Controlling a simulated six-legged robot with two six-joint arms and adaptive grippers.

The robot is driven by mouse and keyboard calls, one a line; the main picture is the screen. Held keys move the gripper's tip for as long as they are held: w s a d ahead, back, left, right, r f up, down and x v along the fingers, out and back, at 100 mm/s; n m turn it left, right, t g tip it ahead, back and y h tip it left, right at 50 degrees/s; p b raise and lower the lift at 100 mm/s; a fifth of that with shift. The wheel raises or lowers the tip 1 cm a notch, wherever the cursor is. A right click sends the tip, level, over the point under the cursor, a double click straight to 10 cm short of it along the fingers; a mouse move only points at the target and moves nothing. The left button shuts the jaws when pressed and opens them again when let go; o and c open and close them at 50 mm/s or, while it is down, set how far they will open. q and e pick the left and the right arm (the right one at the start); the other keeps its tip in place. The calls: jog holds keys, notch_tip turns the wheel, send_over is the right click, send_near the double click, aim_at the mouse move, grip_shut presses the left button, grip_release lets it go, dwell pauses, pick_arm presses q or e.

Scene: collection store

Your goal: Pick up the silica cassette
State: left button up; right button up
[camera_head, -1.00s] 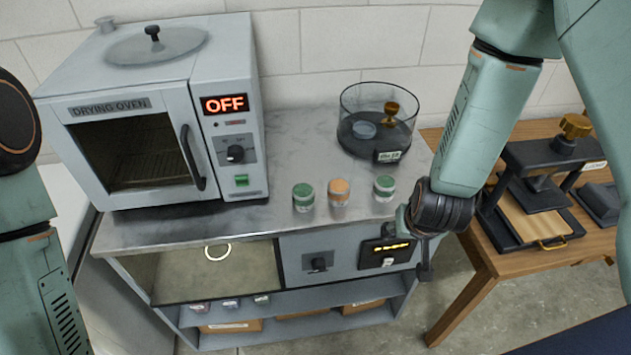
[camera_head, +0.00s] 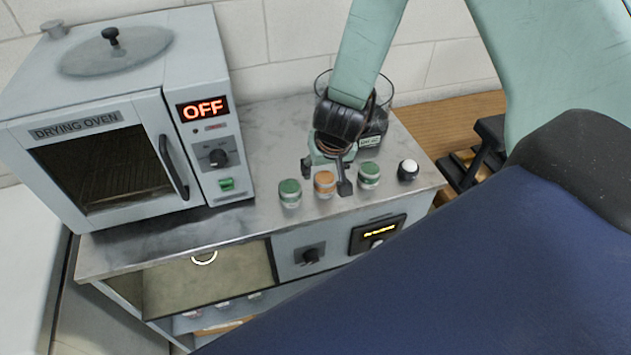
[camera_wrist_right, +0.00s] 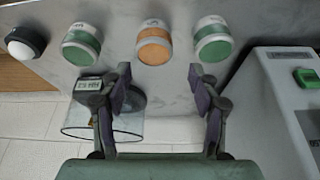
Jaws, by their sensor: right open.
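Three small lidded jars, likely the silica cassettes, stand in a row on the grey counter: a green one (camera_head: 290,193), an orange one (camera_head: 324,184) and another green one (camera_head: 369,175). My right gripper (camera_head: 327,176) hangs open and empty just behind and above the orange jar. In the right wrist view, the orange jar (camera_wrist_right: 155,46) shows beyond the gap between the open fingers (camera_wrist_right: 160,78), with the green jars to either side. The fingers appear apart from the jars. My left gripper is out of view.
A drying oven (camera_head: 125,110) reading OFF stands at the left of the counter (camera_head: 160,243). A glass vessel (camera_head: 372,142) stands behind my right gripper, partly hidden. A black, white-topped knob (camera_head: 408,170) is right of the jars. A wooden table (camera_head: 440,122) lies beyond.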

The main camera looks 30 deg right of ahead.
aim_at(325, 177)
jog(key=x, duration=0.3)
jog(key=d+b+x, duration=0.1)
jog(key=x, duration=0.3)
jog(key=shift+s+d, duration=0.1)
jog(key=shift+f, duration=0.3)
jog(key=shift+c, duration=0.3)
jog(key=shift+c, duration=0.9)
jog(key=c, duration=0.6)
jog(key=shift+c, duration=0.7)
